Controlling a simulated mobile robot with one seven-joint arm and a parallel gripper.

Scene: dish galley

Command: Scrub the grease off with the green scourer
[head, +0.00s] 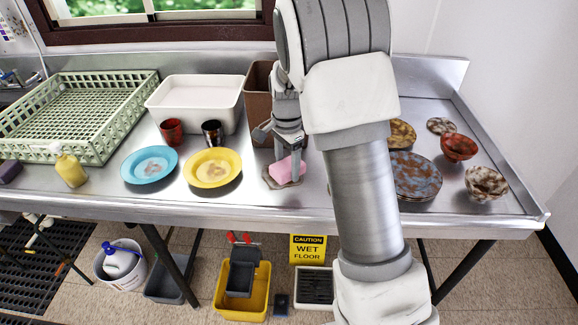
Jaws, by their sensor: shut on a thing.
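My gripper (287,155) points down at the middle of the steel counter and is shut on a pink sponge-like block (286,170). The block is at a flat grey-brown piece (269,181); I cannot tell if they touch. No green scourer shows in this view. A blue plate (131,170) and a yellow plate (192,174) lie left of my gripper, each with a pale brownish smear in its middle. My arm hides part of the counter right of the gripper.
A green dish rack (92,143), a white tub (197,93) and a brown bin (257,96) stand behind. Two cups (172,131) and a yellow bottle (70,170) stand left. Stained plates (417,174) and bowls (458,147) are right. A dark block (9,172) lies far left.

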